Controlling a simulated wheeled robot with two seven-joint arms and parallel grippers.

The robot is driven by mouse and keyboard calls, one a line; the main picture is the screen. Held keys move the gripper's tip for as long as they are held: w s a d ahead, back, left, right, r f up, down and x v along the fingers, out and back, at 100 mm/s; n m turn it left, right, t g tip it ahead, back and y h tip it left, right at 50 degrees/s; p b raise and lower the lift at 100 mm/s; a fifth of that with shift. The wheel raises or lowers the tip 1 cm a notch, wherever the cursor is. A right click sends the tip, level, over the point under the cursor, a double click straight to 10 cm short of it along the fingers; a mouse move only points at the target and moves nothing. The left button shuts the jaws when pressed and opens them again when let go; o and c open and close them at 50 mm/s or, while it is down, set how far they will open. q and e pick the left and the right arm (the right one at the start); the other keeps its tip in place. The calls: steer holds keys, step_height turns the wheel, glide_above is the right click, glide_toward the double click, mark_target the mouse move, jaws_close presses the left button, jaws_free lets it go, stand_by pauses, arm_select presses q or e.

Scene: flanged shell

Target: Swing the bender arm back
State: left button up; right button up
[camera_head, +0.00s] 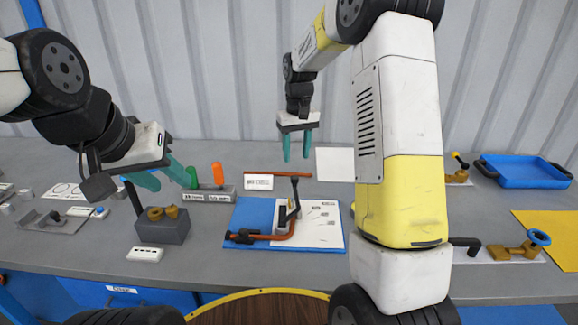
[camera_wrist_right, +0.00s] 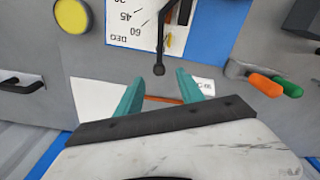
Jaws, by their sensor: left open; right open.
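The bender (camera_head: 283,215) stands on a blue and white board in the middle of the bench. An orange bent tube (camera_head: 272,238) runs along its front. My left gripper (camera_head: 173,181) is open and empty at the left, above a grey block.
The grey block (camera_head: 162,231) holds brass parts. A holder (camera_head: 208,194) with green and orange handles stands behind it. A red rod (camera_head: 270,173) and a white label lie behind the bender. A blue tray (camera_head: 522,171) is at the right. My right forearm hides bench right of the board.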

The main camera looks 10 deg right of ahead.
mark_target(294, 176)
steer(key=w+f, duration=0.2)
steer(key=shift+f, duration=0.35)
steer(key=shift+w+f, duration=0.1)
steer(key=shift+f, duration=0.25)
step_height(294, 176, down, 7)
steer(key=shift+f, duration=0.1)
jaws_close()
stand_by(1.0)
